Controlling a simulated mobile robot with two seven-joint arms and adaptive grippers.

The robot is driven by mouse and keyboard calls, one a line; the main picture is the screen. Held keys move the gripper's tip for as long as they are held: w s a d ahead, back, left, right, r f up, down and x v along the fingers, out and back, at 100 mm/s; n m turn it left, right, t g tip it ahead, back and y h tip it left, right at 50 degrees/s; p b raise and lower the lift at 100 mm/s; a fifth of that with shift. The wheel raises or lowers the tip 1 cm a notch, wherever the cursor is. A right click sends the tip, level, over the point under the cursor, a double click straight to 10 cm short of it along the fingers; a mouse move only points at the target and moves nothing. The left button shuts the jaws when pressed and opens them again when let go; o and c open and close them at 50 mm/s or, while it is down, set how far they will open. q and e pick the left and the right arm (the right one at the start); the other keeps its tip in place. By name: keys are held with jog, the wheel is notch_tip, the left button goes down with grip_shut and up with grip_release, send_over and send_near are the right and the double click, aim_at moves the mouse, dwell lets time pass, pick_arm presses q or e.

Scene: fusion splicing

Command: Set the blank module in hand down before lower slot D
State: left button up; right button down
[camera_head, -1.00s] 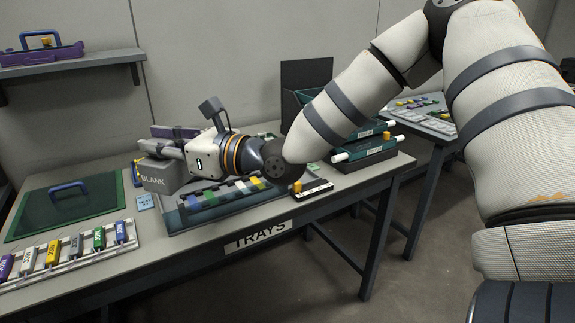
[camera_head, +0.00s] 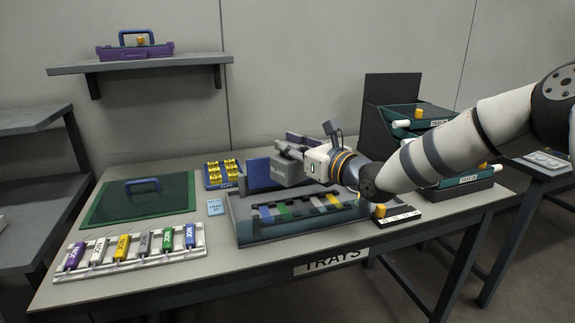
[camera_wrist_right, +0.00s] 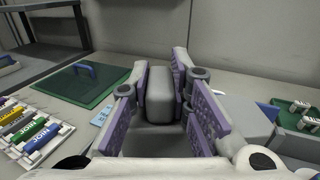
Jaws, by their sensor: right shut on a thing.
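In the right wrist view the module (camera_wrist_right: 160,97) sits between the purple-padded fingers of my right gripper (camera_wrist_right: 160,82). I cannot make out lower slot D or its letter. The module hides part of the blue panel (camera_head: 259,174) behind it. My left gripper is not in view.
A rack of coloured modules (camera_head: 57,276) stands front left, with a green mat (camera_head: 105,207) and blue handle behind it. A blue holder of yellow pieces (camera_head: 212,184) is left of the panel. Stacked green trays (camera_head: 455,185) stand at the right. A small black block (camera_head: 397,219) sits beside the tray.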

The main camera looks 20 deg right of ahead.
aim_at(289, 158)
jog(key=shift+w+f, duration=0.25)
jog(key=shift+w+f+b, duration=0.2)
jog(key=shift+f+b, duration=0.1)
jog(key=shift+f, duration=1.2)
jog(key=shift+f, duration=0.6)
jog(key=c, duration=1.5)
grip_release()
